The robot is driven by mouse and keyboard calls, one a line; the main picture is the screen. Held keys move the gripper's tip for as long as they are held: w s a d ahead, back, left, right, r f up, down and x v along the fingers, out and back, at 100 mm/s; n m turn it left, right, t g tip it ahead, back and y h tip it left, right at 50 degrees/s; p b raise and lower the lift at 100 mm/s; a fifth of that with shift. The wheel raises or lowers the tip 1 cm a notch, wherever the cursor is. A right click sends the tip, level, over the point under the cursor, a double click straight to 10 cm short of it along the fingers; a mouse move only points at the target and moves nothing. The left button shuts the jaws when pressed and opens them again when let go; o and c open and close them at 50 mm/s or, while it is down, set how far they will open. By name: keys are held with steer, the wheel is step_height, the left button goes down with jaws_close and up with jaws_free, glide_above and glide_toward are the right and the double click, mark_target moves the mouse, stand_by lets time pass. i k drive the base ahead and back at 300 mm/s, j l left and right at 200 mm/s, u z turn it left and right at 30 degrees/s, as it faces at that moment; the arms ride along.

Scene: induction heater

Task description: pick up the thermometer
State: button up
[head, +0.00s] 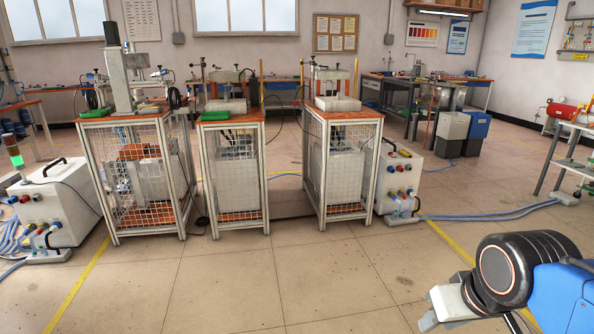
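I cannot make out the thermometer for certain. A small yellow and dark item (404,153) lies on top of the white wheeled unit (400,180) right of the cage stands, but it is too small to tell what it is. My gripper (430,322) is at the lower right, over the open floor and well apart from the stands. It is partly seen at the end of my blue and black arm, and its fingers are too unclear to show whether it is open.
Three caged stands (145,185), (236,180), (343,170) with wooden tops hold equipment. Another white unit (55,205) stands at the left. Blue hoses (485,216) lie on the floor at the right. A shelf rack (568,165) is at the right edge. The foreground floor is clear.

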mark_target(403, 152)
steer(key=i, duration=1.7)
steer(key=i+z, duration=0.1)
steer(key=i, duration=0.4)
steer(key=i+j+z, duration=0.15)
steer(key=i, duration=0.35)
